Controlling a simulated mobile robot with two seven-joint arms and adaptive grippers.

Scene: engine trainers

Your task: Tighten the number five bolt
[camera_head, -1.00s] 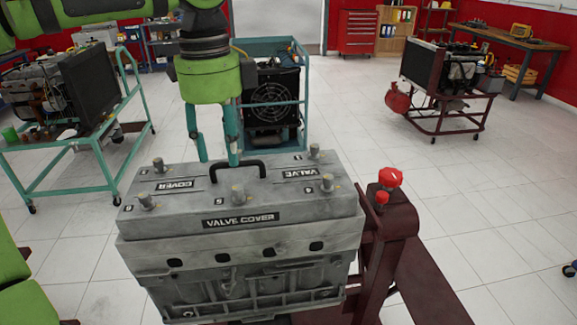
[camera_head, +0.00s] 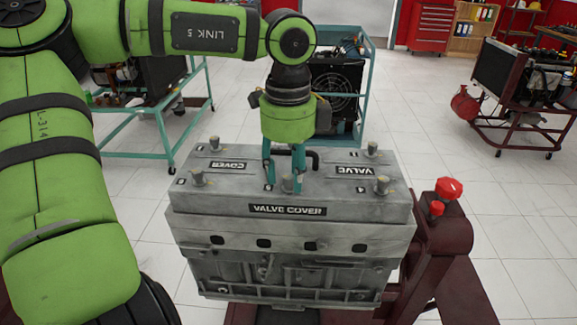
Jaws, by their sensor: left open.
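The grey engine valve cover (camera_head: 232,200) sits at the centre of the head view. My left gripper (camera_head: 284,187) points straight down in front of the handle. Its teal fingers are open, one on each side of the number five bolt (camera_head: 287,184), at the middle of the front row. The fingers largely hide this bolt, and I cannot tell whether they touch it. My right gripper is not in view.
Other bolts stand at the front left (camera_head: 198,178), front right (camera_head: 382,185), back left (camera_head: 214,143) and back right (camera_head: 372,149). A maroon stand with a red knob (camera_head: 449,188) is at the right. A teal cart (camera_head: 364,90) stands behind.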

